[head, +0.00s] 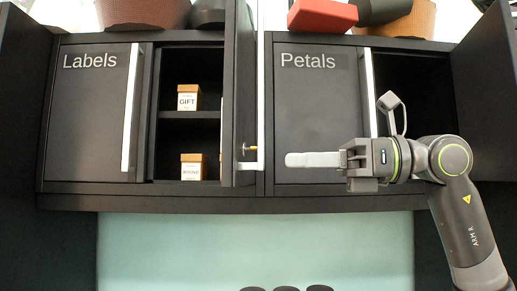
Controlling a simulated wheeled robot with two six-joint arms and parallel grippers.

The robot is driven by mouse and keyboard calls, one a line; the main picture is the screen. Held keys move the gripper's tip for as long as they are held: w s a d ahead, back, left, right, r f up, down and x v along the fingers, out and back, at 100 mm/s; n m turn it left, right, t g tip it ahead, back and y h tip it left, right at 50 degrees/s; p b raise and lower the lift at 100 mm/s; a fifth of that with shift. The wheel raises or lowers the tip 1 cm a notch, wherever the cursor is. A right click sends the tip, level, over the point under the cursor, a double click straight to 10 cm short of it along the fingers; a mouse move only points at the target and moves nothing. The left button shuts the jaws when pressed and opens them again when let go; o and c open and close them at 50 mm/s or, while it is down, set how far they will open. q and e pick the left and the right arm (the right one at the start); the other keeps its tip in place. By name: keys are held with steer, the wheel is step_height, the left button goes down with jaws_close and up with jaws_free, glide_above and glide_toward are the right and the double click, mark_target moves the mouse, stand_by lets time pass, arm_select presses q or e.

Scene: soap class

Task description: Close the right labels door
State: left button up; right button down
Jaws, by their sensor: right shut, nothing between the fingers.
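The right labels door (244,95) is dark with a pale vertical handle (261,95), and it stands open, swung out toward me and seen nearly edge-on. Behind it the labels cabinet's shelves (190,114) show through the opening. The left labels door (88,115) is closed. My right gripper (290,160) is shut and empty, pointing left, in front of the closed left petals door (315,110). Its tip is a little to the right of the labels door's lower handle end, apart from it in the picture. My left gripper is not in view.
A box marked GIFT (188,98) stands on the upper shelf and another small box (192,167) on the lower one. The petals cabinet's right side is open (415,95). A red object (322,15) and pots sit on top. Several dark round things (320,288) show at the bottom edge.

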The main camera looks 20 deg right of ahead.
mark_target(237, 161)
steer(key=p+x, duration=0.2)
steer(key=x, duration=0.4)
steer(key=shift+w+a+p, duration=0.15)
steer(key=shift+a+p, duration=0.2)
steer(key=shift+p, duration=0.05)
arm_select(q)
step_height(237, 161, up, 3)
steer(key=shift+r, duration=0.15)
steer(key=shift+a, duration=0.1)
